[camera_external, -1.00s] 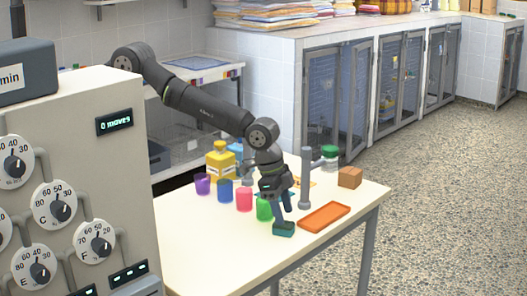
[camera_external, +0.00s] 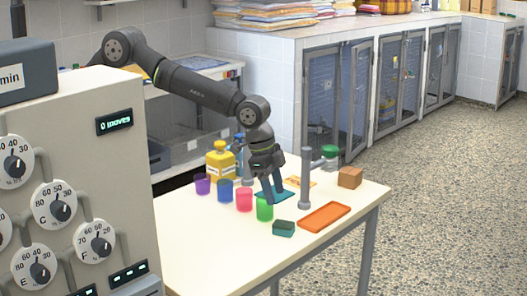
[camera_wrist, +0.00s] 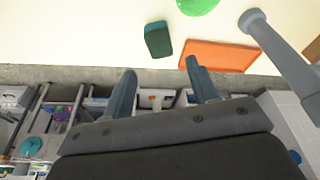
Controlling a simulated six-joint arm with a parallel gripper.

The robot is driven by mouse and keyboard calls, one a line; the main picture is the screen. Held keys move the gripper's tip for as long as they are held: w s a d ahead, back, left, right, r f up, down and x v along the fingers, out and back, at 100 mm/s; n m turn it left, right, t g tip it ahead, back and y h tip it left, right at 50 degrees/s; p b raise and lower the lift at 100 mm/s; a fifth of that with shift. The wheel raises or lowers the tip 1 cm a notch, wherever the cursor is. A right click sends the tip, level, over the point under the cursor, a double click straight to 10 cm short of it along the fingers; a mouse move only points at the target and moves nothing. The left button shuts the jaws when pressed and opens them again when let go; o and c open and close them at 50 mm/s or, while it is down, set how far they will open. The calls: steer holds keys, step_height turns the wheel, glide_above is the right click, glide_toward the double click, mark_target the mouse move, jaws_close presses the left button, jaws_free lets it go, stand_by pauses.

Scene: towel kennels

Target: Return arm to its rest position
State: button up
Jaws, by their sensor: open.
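A dark green sponge-like block (camera_external: 284,228) lies on the table in front of the gripper, left of an orange tray (camera_external: 325,216). The wrist view shows the block (camera_wrist: 158,39) and the tray (camera_wrist: 218,56) beyond the fingertips, both clear of them.
A grey post (camera_external: 306,180) stands upright behind the tray. A yellow bottle (camera_external: 220,162) and a brown box (camera_external: 350,177) are further back. The table's front left is clear.

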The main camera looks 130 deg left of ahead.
mark_target(283, 223)
steer(key=x, duration=0.9)
steer(key=shift+f, duration=0.15)
step_height(283, 223, up, 4)
steer(key=s+d+r, duration=0.1)
steer(key=d+r, duration=0.6)
steer(key=d, duration=0.4)
steer(key=shift+s+a+f+n+g+y, duration=0.15)
steer(key=shift+s+a+f+n, duration=0.65)
steer(key=shift+s+a, duration=2.4)
steer(key=shift+s+a+f+n+g+y, duration=0.15)
steer(key=shift+s+a+f+n, duration=0.6)
steer(key=shift+s+a, duration=2.45)
steer(key=shift+s+a+f+n+y, duration=0.2)
steer(key=shift+s+a+f+n, duration=0.9)
steer(key=shift+a, duration=3.85)
steer(key=shift+s+r+m, duration=0.3)
steer(key=shift+m, duration=0.15)
